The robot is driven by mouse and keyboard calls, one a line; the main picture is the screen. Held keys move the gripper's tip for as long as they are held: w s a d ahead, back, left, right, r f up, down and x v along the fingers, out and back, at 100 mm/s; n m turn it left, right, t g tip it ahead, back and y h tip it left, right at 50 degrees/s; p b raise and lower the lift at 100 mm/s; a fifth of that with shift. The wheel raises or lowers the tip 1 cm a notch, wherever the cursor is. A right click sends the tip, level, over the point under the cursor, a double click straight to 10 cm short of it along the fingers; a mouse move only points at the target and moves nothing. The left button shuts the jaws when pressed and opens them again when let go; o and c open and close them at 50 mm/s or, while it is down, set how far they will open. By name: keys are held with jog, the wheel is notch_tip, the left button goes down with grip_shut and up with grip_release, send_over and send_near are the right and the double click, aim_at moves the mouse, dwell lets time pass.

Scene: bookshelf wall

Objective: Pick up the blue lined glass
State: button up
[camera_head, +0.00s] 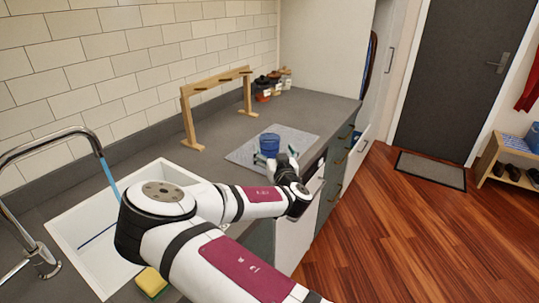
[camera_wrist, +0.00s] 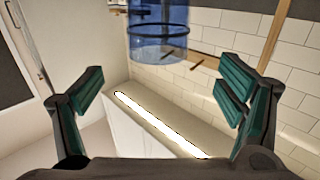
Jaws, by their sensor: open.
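The blue lined glass (camera_head: 269,143) stands upright on a light grey mat (camera_head: 296,137) on the counter. In the wrist view the glass (camera_wrist: 158,32) is see-through blue with dark lines around it, at the top centre and cut off by the frame edge. My gripper (camera_head: 270,159) is at the near side of the glass in the head view, partly hiding its base. In the wrist view my gripper (camera_wrist: 163,84) is open, with its green-padded fingers wide apart. The glass shows beyond the gap between them, and nothing is held.
A wooden rack (camera_head: 217,84) stands against the tiled wall. Several small jars (camera_head: 268,87) are at the back of the counter. A white sink (camera_head: 95,235) with a tap (camera_head: 35,155) and a yellow sponge (camera_head: 151,283) are at the near left. The floor at the right is mostly clear.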

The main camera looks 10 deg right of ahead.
aim_at(270, 138)
jog(key=shift+w+d, duration=0.2)
jog(key=shift+w, duration=3.75)
jog(key=c, duration=2)
jog(key=shift+r, duration=0.1)
jog(key=s+r, duration=0.1)
jog(key=s, duration=0.4)
jog(key=s+r, duration=0.2)
jog(key=s, duration=0.3)
jog(key=s+r+p, duration=0.1)
jog(key=s, duration=0.5)
jog(key=shift+r, duration=0.4)
